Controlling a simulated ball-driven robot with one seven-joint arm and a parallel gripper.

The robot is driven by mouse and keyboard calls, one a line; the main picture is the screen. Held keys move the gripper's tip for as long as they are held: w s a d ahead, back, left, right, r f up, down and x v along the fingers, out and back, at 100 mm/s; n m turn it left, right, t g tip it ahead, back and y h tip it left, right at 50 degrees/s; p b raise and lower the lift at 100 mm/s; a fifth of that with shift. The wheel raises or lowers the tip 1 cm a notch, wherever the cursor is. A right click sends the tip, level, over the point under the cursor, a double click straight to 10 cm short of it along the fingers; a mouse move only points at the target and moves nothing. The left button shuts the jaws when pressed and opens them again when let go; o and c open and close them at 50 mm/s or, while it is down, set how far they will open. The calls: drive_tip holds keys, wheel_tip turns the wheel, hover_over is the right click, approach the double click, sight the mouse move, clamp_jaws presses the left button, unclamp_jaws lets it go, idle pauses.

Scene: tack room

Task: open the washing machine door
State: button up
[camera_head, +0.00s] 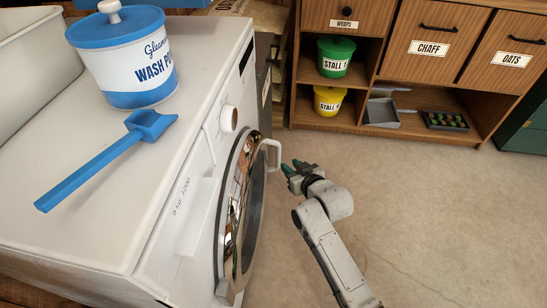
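The white washing machine (105,205) stands at the left, seen from above and to one side. Its round door (241,205), with a reflective face and grey rim, looks shut against the front panel. A white handle (272,155) sticks out at the upper right of the door.
On the machine lie a blue scoop (105,158) and a wash powder tub (126,55); a white basin (30,60) stands behind. Wooden cabinets (430,50) with a green tub (335,57) and yellow tub (328,100) line the back. The floor (430,205) at right is clear.

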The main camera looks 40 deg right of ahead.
sight(280, 156)
drive_tip(key=b+x, duration=0.3)
drive_tip(key=x, duration=0.5)
drive_tip(key=shift+w+d+f+b, duration=0.1)
drive_tip(key=shift+w+f+b, duration=0.1)
drive_tip(key=shift+f+b, duration=0.15)
drive_tip(key=shift+w+d, duration=0.2)
drive_tip(key=shift+w, duration=0.45)
drive_tip(key=shift+f, duration=0.1)
clamp_jaws()
